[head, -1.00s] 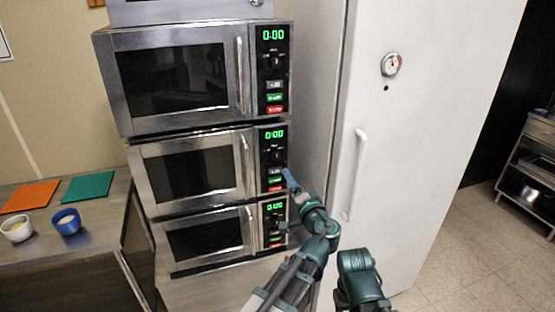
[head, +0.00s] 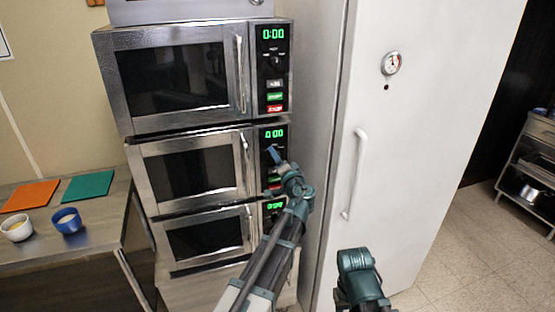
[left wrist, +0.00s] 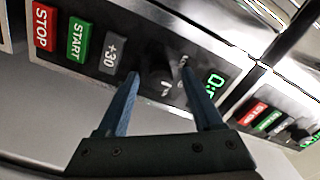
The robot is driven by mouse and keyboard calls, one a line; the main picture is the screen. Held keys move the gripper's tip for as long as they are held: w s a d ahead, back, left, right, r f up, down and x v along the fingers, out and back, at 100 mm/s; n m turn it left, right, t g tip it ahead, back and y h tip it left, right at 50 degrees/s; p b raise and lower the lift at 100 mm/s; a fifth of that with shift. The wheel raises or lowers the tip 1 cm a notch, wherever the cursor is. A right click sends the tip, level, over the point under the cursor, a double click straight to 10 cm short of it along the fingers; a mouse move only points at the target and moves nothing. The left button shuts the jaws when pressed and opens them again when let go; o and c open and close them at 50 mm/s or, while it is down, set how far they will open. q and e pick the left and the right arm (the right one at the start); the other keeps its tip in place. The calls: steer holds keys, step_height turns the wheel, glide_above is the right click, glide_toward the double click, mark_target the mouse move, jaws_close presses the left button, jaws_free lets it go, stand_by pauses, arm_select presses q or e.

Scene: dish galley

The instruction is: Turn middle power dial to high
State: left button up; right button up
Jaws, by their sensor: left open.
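The middle microwave (head: 190,170) has a steel front and a black control panel with a green display (head: 277,134). Its dark power dial (left wrist: 160,78) shows in the left wrist view between the display and the grey +30 button (left wrist: 113,54). My left gripper (head: 271,152) is at this panel, open, with blue fingers. In the left wrist view the fingertips (left wrist: 159,72) lie on either side of the dial. I cannot tell whether they touch it, and its setting is unclear. In the head view the gripper hides the dial. My right gripper is out of view.
The upper microwave (head: 180,80) and lower microwave (head: 205,240) sit above and below, with similar panels. A tall white fridge (head: 420,130) with a vertical handle (head: 355,172) stands close at right. A counter (head: 95,245) at left holds two bowls and two mats.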

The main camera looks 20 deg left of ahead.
arm_select(q)
jaws_close()
stand_by(0.4)
steer(key=m, duration=1.1)
steer(key=shift+m, duration=0.4)
stand_by(0.4)
jaws_free()
